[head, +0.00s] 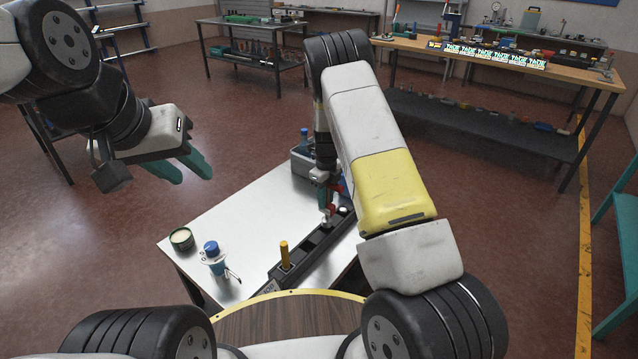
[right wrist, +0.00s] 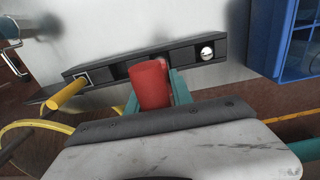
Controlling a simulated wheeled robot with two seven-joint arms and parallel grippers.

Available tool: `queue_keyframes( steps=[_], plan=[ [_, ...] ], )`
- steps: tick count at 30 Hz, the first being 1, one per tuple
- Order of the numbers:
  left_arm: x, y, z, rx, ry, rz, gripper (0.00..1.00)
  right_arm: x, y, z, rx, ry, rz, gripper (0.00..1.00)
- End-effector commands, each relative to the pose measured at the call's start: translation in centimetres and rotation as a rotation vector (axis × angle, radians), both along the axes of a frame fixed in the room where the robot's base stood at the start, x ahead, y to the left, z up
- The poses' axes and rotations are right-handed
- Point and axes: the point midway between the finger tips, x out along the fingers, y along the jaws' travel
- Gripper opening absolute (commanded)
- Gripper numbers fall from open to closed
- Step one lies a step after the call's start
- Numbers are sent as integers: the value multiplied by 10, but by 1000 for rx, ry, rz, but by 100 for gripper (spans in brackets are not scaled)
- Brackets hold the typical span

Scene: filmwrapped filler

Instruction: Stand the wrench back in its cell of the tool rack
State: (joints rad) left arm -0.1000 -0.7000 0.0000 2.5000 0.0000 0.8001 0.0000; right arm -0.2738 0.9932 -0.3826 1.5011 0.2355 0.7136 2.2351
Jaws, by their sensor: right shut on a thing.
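The black tool rack (head: 318,245) lies on the white table, with a row of square cells; it also shows in the right wrist view (right wrist: 108,74). My right gripper (right wrist: 155,88) is shut on a red-handled tool (right wrist: 150,85), which appears to be the wrench. The tool is over the middle of the rack; its lower end is hidden by its handle in the wrist view, so I cannot tell whether it is inside a cell. A yellow-handled tool (head: 284,256) stands in the rack's near cell.
A blue-topped container (head: 212,255) and a small round tin (head: 181,239) stand on the table's left part. A grey toolbox (head: 302,160) is at the back. A blue bin (right wrist: 295,45) lies beyond the rack's far end. The table's left middle (head: 240,205) is clear.

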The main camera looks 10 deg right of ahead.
Motion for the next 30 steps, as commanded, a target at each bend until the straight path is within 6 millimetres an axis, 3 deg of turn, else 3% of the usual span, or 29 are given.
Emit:
queue_keyframes(
  steps=[30],
  plan=[
    [0,0,0,0,0,0,36,0,0,-26,0,-1,0,0]
  ],
)
